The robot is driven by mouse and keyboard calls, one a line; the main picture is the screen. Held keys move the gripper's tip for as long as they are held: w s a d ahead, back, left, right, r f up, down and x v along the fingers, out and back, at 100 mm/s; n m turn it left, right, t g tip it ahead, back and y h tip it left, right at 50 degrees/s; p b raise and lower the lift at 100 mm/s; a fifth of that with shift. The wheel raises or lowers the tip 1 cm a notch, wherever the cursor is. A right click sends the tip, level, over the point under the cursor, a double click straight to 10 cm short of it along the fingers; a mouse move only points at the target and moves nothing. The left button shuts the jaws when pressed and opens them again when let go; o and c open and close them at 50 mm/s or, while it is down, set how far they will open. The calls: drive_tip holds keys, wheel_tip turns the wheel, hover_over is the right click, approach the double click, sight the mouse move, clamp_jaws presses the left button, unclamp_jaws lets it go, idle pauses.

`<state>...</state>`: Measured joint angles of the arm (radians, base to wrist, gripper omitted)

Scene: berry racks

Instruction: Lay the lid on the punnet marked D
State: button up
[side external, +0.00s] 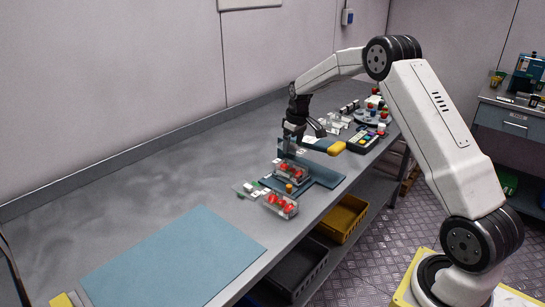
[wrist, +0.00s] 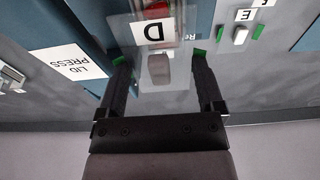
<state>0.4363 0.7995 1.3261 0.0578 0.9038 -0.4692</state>
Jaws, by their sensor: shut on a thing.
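My gripper (wrist: 160,60) is shut on a clear lid (wrist: 182,74), which lies between its two green-tipped fingers with a grey piece at its middle. Just beyond the lid in the wrist view is a white card marked D (wrist: 152,33), with a clear punnet of red berries (wrist: 160,6) behind it, cut off by the frame's top. In the side view my gripper (side external: 291,150) is just above the rear berry punnet (side external: 292,172), on a blue-grey base. The lid is too small to make out there, and I cannot tell whether it touches the punnet.
A second berry punnet (side external: 281,206) sits nearer the front edge. A blue mat (side external: 175,258) lies clear at the front left. More items crowd the far end.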

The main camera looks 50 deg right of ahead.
sight(291, 169)
drive_tip(key=shift+f, duration=2.85)
drive_tip(key=shift+f, duration=0.35)
idle(0.5)
drive_tip(key=o, duration=0.9)
drive_tip(key=shift+r, duration=0.25)
drive_tip(key=shift+r, duration=3.3)
drive_tip(key=shift+a, duration=0.1)
